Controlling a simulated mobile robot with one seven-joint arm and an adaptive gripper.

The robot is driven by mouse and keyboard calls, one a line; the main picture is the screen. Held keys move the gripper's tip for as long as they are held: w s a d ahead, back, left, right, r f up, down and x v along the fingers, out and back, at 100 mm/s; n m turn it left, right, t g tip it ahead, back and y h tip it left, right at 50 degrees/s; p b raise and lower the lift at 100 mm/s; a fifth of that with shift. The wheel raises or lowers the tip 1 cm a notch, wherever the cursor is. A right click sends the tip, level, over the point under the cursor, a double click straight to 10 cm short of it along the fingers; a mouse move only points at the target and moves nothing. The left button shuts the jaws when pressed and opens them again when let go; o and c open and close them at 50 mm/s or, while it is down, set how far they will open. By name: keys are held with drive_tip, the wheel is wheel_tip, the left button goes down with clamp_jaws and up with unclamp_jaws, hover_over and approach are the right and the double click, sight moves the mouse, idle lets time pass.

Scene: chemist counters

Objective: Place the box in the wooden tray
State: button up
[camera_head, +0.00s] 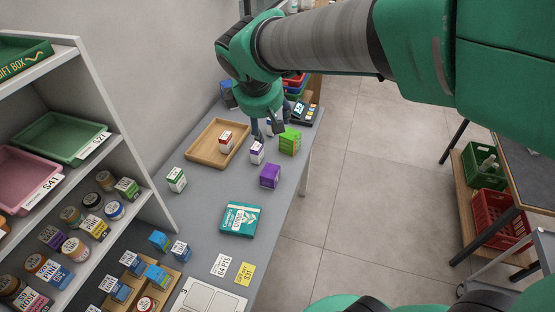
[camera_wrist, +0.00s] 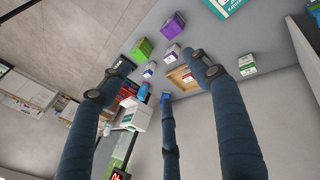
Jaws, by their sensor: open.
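The wooden tray (camera_head: 203,149) lies flat on the grey counter. A small white box with a red top (camera_head: 226,142) stands in it. My gripper (camera_head: 264,130) is above the counter, just right of the tray, fingers pointing down. Its fingers are spread in the wrist view (camera_wrist: 165,75), with nothing between them. A small white and purple box (camera_head: 257,153) stands just below the fingers in the head view. Another small box (camera_head: 271,127) is partly hidden behind the fingers. Which box the task means, I cannot tell. The tray (camera_wrist: 178,77) also shows in the wrist view.
A green box (camera_head: 290,142) and a purple box (camera_head: 270,176) stand right of the tray. A white and green box (camera_head: 176,180) stands left, and a flat teal box (camera_head: 240,220) lies nearer. Shelves (camera_head: 150,215) border the counter's left.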

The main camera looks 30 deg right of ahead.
drive_tip(key=s+a+m+y, duration=0.1)
drive_tip(key=s+m, duration=0.3)
drive_tip(key=s, duration=0.6)
drive_tip(key=s+a+m+t+y, duration=0.1)
drive_tip(key=s+a+m+y, duration=0.1)
drive_tip(key=s, duration=0.9)
drive_tip(key=shift+a+r+m, duration=0.2)
drive_tip(key=shift+a+m, duration=0.3)
drive_tip(key=shift+m, duration=0.7)
